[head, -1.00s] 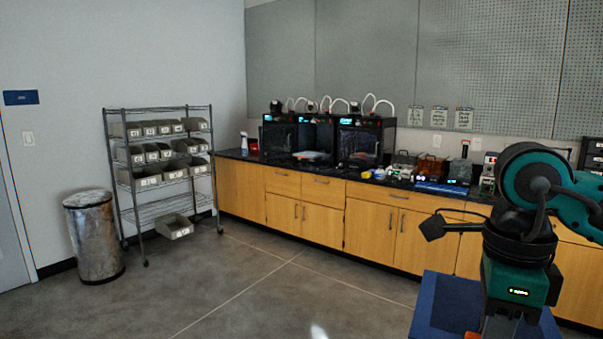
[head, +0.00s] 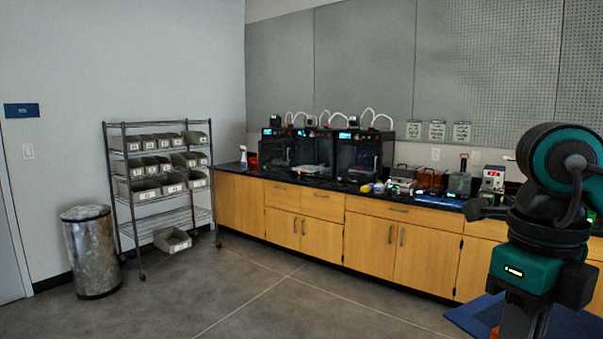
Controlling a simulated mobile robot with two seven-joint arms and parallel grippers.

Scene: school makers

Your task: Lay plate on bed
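Two black 3D printers stand on the dark counter, a left one (head: 300,133) and a right one (head: 376,153), with white tubes arching over their tops. A light flat piece (head: 305,168) shows low in the left printer; I cannot tell if it is a plate or the bed. The right printer's inside is dark, and its bed cannot be made out. No loose plate can be picked out. My teal and black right arm fills the right side, well short of the printers. Its fingertips are not clearly seen. My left gripper is out of view.
Wooden cabinets (head: 322,240) carry the counter along the back wall. A wire shelf (head: 125,205) with grey bins and a metal trash can (head: 92,255) stand at the left. A blue surface (head: 570,325) lies low behind my arm. The grey floor (head: 260,300) between is open.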

